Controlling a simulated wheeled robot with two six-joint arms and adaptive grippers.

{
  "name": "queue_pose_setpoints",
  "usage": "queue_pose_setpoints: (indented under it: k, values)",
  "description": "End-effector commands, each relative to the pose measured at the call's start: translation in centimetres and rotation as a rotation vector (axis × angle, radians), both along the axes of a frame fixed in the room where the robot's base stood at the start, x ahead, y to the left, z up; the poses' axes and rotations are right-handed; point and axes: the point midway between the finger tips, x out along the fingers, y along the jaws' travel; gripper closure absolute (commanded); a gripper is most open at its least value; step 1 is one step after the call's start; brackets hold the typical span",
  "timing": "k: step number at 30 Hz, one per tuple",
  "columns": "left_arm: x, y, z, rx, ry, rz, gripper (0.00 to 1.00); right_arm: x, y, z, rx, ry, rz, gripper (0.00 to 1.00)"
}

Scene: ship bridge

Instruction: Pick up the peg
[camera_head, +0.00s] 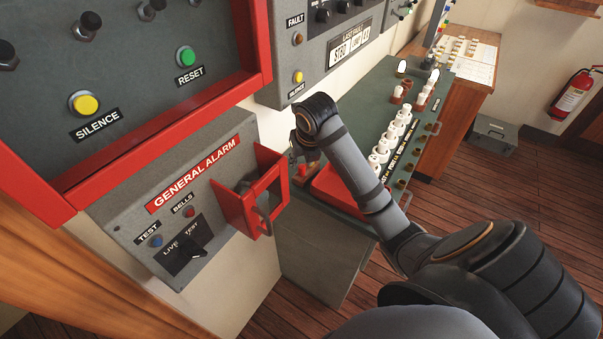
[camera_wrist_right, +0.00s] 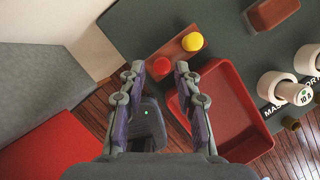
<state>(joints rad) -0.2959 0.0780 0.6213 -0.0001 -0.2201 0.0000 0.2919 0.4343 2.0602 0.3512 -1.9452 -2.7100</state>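My right gripper (camera_wrist_right: 157,72) is open, its two fingers apart with nothing held between them. In the head view the right gripper (camera_head: 304,157) points down over the near left end of the green console. A red round-topped peg (camera_wrist_right: 162,65) shows just beyond and between the fingertips. A yellow-topped peg (camera_wrist_right: 192,42) stands beside it on a reddish-brown block (camera_wrist_right: 211,29). The red peg (camera_head: 302,170) shows small under the gripper in the head view; the yellow one is not made out there. My left gripper is out of view.
A shallow red tray (camera_wrist_right: 232,112) lies right of the gripper on the console. White fuse-like plugs (camera_head: 385,145) stand in a row farther right. The grey General Alarm box (camera_head: 130,215) with an open red cover (camera_head: 237,208) is close on the left.

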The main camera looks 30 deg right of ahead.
Motion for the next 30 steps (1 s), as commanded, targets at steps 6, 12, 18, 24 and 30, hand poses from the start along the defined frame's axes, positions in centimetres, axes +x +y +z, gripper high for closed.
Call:
queue_pose_setpoints:
  k: [6, 12, 18, 24, 30]
  values:
    - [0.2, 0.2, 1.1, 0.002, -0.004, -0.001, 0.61, 0.9, -0.5, -3.5, 0.002, 0.005, -0.002, 0.68]
    - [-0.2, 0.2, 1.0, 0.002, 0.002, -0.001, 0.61, 1.3, -0.6, -4.4, 0.001, 0.001, -0.001, 0.68]
    - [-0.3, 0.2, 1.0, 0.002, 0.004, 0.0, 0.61, 1.2, -0.6, -4.4, 0.001, 0.002, -0.001, 0.78]
    - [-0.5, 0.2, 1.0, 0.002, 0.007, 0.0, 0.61, 1.2, -0.6, -4.4, 0.001, 0.002, -0.001, 0.93]
    - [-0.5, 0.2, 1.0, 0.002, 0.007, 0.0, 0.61, 1.2, -0.6, -4.4, 0.001, 0.002, -0.001, 0.93]
